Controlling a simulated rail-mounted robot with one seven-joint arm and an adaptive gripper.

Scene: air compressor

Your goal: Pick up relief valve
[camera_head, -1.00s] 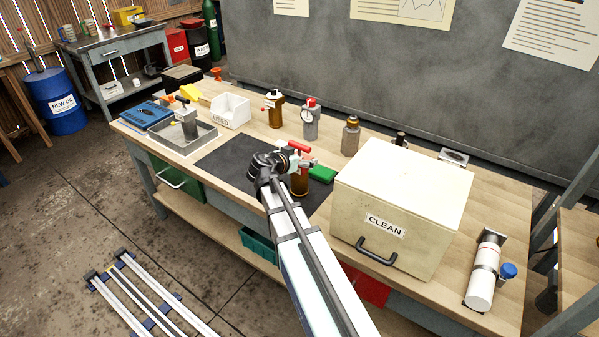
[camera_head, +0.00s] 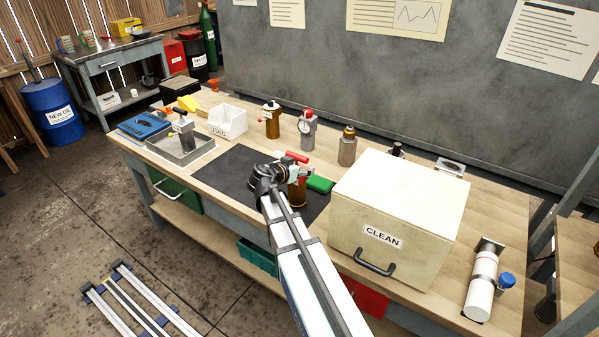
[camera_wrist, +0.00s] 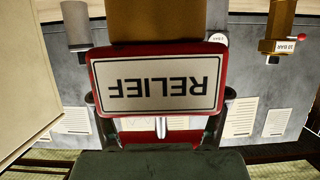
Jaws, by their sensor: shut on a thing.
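The relief valve (camera_head: 297,195) has a brown body and a red top. It stands upright at the right part of the dark mat (camera_head: 237,172) in the head view; whether its base touches the mat cannot be told. In the wrist view its red-framed plate (camera_wrist: 160,84) reads "RELIEF" upside down, with the brown body behind it. My gripper (camera_head: 287,171) is shut on the valve, with a finger on each side in the wrist view (camera_wrist: 160,112). My arm hides part of the valve from the head camera.
The cream CLEAN box (camera_head: 400,195) stands close on the right. A green block (camera_head: 320,184) lies right beside the valve. A brown valve (camera_head: 271,122), a grey valve (camera_head: 307,130) and a brown-topped grey one (camera_head: 347,148) stand behind. The mat's left part is clear.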

